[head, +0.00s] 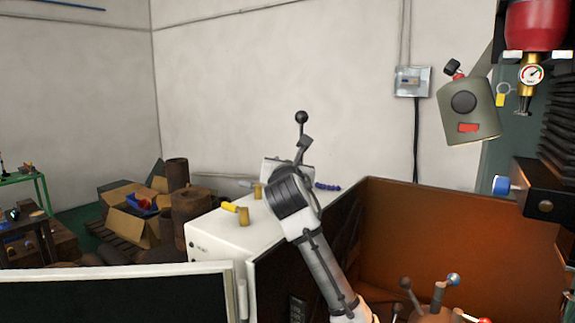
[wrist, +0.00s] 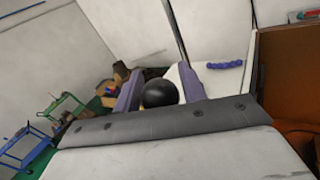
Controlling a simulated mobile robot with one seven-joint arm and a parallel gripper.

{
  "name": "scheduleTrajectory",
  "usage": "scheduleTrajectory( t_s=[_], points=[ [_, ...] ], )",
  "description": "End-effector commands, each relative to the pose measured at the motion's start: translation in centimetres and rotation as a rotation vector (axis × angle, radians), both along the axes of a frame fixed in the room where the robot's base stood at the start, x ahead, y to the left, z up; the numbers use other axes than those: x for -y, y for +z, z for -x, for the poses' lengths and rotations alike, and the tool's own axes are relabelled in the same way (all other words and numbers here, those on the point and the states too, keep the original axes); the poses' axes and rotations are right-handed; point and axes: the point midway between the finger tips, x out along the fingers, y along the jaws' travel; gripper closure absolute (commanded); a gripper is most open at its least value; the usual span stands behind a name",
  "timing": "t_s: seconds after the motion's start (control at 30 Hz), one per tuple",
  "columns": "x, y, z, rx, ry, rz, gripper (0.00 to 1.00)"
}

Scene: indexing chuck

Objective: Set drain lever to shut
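My gripper (head: 302,147) is raised above the white cabinet (head: 215,246), its fingers pointing up. A black ball knob on a thin rod (head: 301,117) stands just above the fingers in the head view. In the wrist view the black ball (wrist: 160,93) shows between the two spread purple-grey fingers; I cannot tell whether they touch it. The rod's lower end is hidden behind my gripper. A yellow-handled valve (head: 235,210) sits on the cabinet top, with a brass fitting (head: 258,191) behind it. No label shows which one is the drain lever.
An orange-brown walled enclosure (head: 440,225) is to the right, with several knobbed levers (head: 437,295) at its bottom. A lamp head (head: 470,112) and a gauge (head: 531,74) hang upper right. A dark-panelled screen (head: 110,300) is in the left foreground; boxes (head: 135,220) lie behind.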

Motion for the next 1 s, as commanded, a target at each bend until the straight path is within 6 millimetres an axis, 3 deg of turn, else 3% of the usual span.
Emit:
scheduleTrajectory(
  t_s=[0.03,0.3,0.53,0.8,1.0],
  points=[
    [0.0,0.0,0.0,0.000,0.000,0.000,0.66],
    [0.0,0.0,0.0,0.000,0.000,0.000,1.00],
    [0.0,-0.9,0.0,0.000,0.000,0.000,1.00],
    [0.1,-5.1,0.0,0.000,-0.001,0.000,1.00],
    [0.0,-5.6,0.0,-0.003,0.000,0.000,1.00]
  ],
)
